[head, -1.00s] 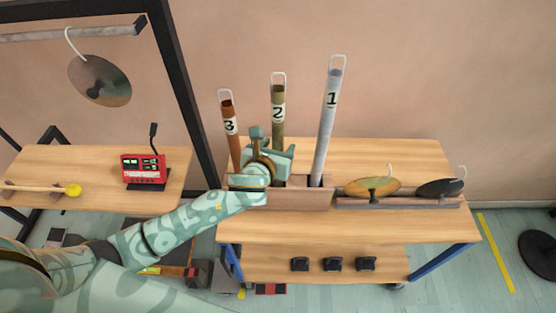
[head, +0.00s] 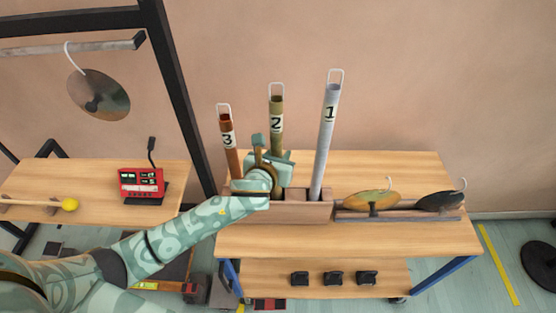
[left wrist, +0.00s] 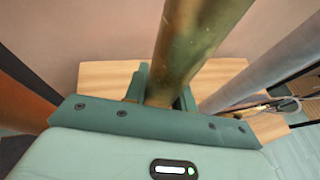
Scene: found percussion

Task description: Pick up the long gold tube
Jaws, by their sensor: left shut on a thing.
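The long gold tube (head: 277,122), labelled 2 with a wire loop on top, stands upright in the wooden holder (head: 300,211) on the table. My left gripper (head: 269,158) is shut on the gold tube. In the left wrist view the gold tube (left wrist: 195,45) rises between the fingers of my left gripper (left wrist: 162,88). The tube's lower part is hidden behind my gripper and the holder. My right gripper is not in view.
A copper tube labelled 3 (head: 229,146) stands close on the left and a silver tube labelled 1 (head: 326,140) on the right. Cymbals (head: 372,201) sit in a rack further right. A frame post (head: 182,95) stands left of the tubes.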

